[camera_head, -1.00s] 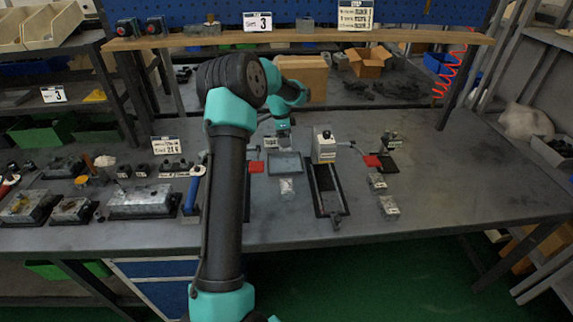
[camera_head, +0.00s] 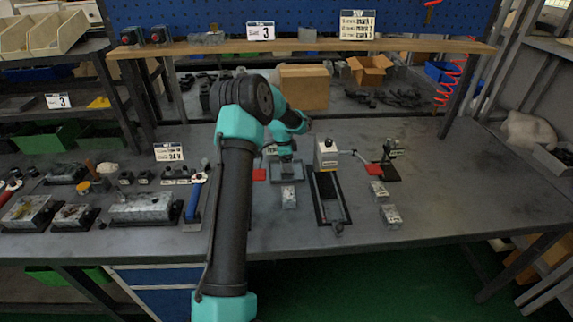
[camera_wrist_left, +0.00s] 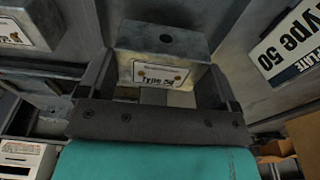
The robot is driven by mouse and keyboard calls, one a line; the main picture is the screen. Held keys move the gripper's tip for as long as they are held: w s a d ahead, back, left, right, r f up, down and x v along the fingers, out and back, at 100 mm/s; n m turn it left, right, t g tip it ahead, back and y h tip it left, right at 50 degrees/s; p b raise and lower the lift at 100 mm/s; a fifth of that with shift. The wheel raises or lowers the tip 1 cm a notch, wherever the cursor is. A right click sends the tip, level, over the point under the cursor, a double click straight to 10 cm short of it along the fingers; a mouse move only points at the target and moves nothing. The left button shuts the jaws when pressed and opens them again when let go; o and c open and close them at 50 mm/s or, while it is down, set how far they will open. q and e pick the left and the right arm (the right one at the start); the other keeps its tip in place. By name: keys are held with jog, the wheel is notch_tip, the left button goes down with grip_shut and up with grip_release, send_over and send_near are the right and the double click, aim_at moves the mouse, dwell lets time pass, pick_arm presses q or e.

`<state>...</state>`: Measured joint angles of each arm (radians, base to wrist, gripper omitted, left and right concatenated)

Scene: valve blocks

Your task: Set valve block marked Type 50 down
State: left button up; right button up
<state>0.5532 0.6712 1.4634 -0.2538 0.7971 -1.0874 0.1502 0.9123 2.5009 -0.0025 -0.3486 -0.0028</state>
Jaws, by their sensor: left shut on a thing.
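My left gripper (camera_wrist_left: 156,88) is shut on a grey metal valve block (camera_wrist_left: 165,42) with a white label that appears to read Type 50. In the head view my left gripper (camera_head: 286,152) points down over a grey tray (camera_head: 286,177) behind the middle of the bench. The held block is hard to make out there, so I cannot tell whether it touches the tray. A sign reading "Plate Type 50" (camera_wrist_left: 287,45) shows at the right of the wrist view. My right gripper is not in view.
A small labelled block (camera_head: 289,197) lies in front of the tray. To the right are a black-framed fixture (camera_head: 331,210), a white-and-black device (camera_head: 326,155), and two small blocks (camera_head: 379,192) (camera_head: 390,215). Larger valve units (camera_head: 142,208) stand at left. The bench's right side is clear.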

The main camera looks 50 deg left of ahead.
pick_arm(q)
jog(key=shift+f, duration=0.9)
jog(key=shift+f, duration=0.2)
jog(key=o, duration=1)
jog(key=r, duration=0.8)
jog(key=s+a+r, duration=0.1)
jog(key=r, duration=0.3)
jog(key=shift+r, duration=0.15)
